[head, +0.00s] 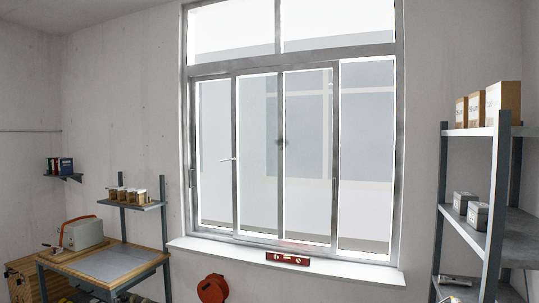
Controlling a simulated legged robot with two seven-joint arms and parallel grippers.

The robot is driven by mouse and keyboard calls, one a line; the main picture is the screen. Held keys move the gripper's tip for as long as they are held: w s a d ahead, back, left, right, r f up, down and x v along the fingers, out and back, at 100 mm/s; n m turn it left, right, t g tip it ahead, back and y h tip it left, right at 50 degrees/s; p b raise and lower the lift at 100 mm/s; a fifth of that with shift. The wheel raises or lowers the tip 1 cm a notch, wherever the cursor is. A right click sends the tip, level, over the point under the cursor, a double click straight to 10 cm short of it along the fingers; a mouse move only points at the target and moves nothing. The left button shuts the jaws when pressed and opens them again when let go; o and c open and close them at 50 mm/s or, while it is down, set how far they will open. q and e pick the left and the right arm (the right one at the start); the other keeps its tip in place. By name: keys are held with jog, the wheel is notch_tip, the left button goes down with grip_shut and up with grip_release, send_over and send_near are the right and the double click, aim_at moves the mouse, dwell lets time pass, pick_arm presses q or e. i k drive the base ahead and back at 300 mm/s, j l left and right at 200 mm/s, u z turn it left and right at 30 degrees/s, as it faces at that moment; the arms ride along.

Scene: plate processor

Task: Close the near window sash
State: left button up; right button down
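A wide metal-framed window (398,150) fills the middle of the back wall. Its lower part holds sliding sashes with upright metal stiles. One stile (235,205) stands left of centre, another (284,205) near the middle, and a third (335,215) right of centre. The glass (259,150) between the left and middle stiles looks slightly tinted. A small pale handle (227,159) sticks out by the left stile. I cannot tell for sure which sash is the near one or how far it stands open. Neither of my grippers is in view.
A white sill (225,250) runs below the window, with a red spirit level (287,258) on it. A red round object (212,288) is below the sill. A workbench (105,268) with a machine (82,233) stands left. A shelving rack (495,210) with boxes stands right.

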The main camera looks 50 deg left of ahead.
aim_at(332, 248)
jog(key=u, duration=1.7)
jog(key=i+j+u, duration=0.4)
jog(key=i, duration=0.4)
jog(key=i+j+u, duration=0.4)
jog(key=i, duration=0.5)
jog(key=i+u, duration=0.4)
jog(key=i, duration=0.5)
